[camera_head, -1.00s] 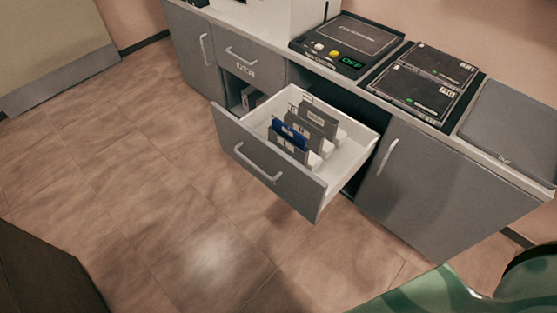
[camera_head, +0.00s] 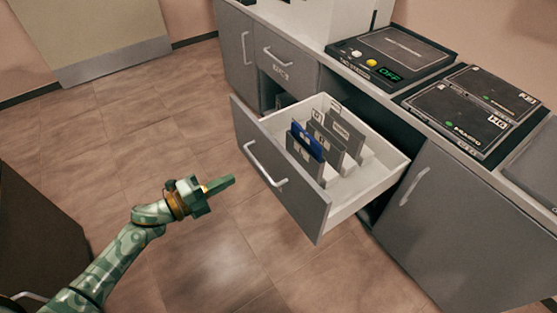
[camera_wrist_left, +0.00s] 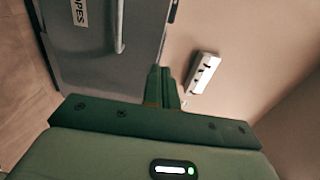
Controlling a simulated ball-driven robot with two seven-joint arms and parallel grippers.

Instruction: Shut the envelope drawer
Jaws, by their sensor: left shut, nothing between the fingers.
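The envelope drawer (camera_head: 283,192) stands pulled out of the grey cabinet, its white inside showing. Several grey envelopes or folders and one blue one (camera_head: 306,143) stand upright in it. Its front has a pale bar handle (camera_head: 264,165). My left gripper (camera_head: 222,186) is shut and empty, in front of the drawer and to the left of its front, apart from it. In the left wrist view its closed fingers (camera_wrist_left: 164,86) point towards a grey front (camera_wrist_left: 95,50) with a handle and a label ending in "OPES". My right gripper is out of view.
A closed drawer (camera_head: 283,68) and a door (camera_head: 235,50) are at the cabinet's left, another door (camera_head: 440,215) at its right. Dark devices (camera_head: 392,50) sit on the counter. A dark piece of furniture (camera_head: 35,235) stands at lower left. The floor between is clear.

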